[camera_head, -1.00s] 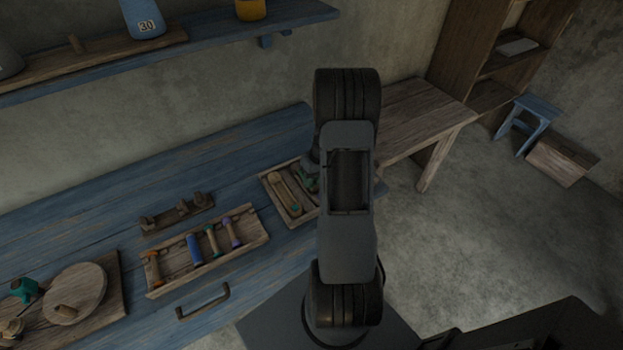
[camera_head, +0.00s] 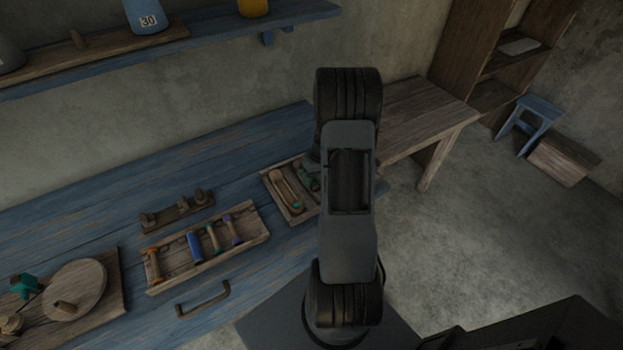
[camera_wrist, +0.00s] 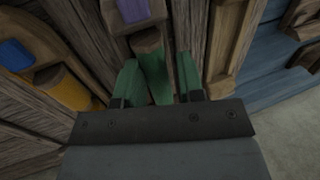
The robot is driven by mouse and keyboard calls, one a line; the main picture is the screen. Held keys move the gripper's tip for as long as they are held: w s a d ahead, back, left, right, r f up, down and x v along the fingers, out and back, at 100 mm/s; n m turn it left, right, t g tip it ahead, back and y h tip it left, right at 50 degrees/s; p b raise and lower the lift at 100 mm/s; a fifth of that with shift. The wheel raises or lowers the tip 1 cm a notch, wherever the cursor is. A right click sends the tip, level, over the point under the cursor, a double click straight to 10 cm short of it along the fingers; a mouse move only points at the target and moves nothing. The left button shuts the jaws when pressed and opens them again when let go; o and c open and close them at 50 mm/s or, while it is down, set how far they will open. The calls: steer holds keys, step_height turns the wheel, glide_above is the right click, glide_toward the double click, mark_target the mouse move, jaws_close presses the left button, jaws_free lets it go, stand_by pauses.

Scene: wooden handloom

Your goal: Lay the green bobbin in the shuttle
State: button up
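A boat-shaped wooden shuttle (camera_head: 283,187) lies in the small tray (camera_head: 292,222) on the blue bench. A slim bobbin with green on it (camera_head: 213,239) lies in the long tray between a blue bobbin (camera_head: 195,247) and a purple one (camera_head: 233,231). My gripper is mostly hidden behind my arm in the head view, around the small tray. In the wrist view my gripper (camera_wrist: 157,72) has two green fingers standing apart. A green piece (camera_wrist: 153,75) shows between them; I cannot tell what it is or whether they touch it.
The long tray (camera_head: 206,271) also holds an orange bobbin (camera_head: 153,264). A pegged wooden rack (camera_head: 177,214) stands behind it. A round wooden disc (camera_head: 75,287) is at the lower left. A shelf (camera_head: 215,40) runs along the wall above.

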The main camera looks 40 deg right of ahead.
steer(key=shift+s+f, duration=0.15)
steer(key=shift+f, duration=0.1)
steer(key=v, duration=1.4)
steer(key=shift+r+b, duration=0.15)
steer(key=shift+b, duration=0.2)
